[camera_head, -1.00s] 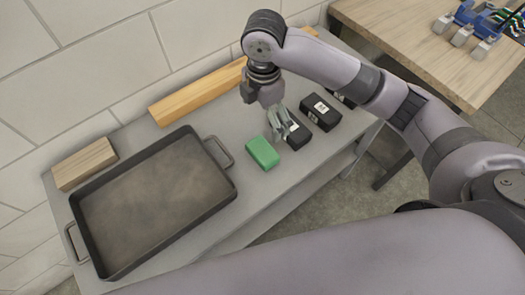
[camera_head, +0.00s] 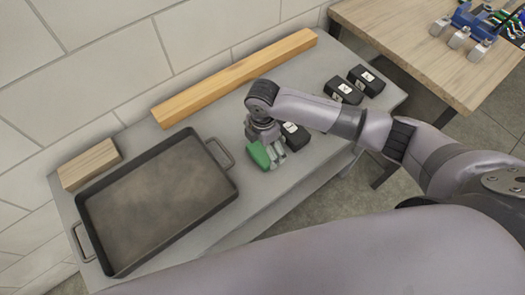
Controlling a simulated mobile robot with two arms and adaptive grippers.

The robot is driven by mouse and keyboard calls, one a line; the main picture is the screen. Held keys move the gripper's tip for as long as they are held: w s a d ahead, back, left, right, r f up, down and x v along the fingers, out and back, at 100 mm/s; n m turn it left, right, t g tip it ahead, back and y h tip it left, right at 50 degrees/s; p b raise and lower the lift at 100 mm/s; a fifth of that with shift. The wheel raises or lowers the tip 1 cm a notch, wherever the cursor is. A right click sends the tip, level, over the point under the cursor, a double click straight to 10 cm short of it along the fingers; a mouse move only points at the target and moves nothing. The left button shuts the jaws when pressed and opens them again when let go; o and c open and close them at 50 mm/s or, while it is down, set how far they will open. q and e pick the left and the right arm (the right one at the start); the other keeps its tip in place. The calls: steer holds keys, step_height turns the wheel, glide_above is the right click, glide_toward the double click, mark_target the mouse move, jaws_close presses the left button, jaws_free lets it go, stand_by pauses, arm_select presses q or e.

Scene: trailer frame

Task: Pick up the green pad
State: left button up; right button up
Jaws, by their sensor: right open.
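The green pad (camera_head: 259,155) lies on the grey table, just right of the dark tray. My right gripper (camera_head: 274,156) is low at the pad's right side, with its fingers pointing down. It is open. The fingers overlap the pad's right edge in the picture, and I cannot tell whether they touch it. My left gripper is not in view.
A dark tray (camera_head: 115,263) with handles fills the table's left part. A wooden block (camera_head: 88,164) and a long wooden beam (camera_head: 235,77) lie along the wall. Black boxes (camera_head: 295,136), (camera_head: 343,90), (camera_head: 366,80) stand to the right. The table's front edge is close.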

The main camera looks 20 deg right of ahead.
mark_target(262, 151)
steer(key=shift+f, duration=1.45)
steer(key=shift+c, duration=0.4)
steer(key=c, duration=1)
steer(key=shift+r, duration=0.1)
step_height(262, 151, up, 20)
steer(key=b, duration=0.2)
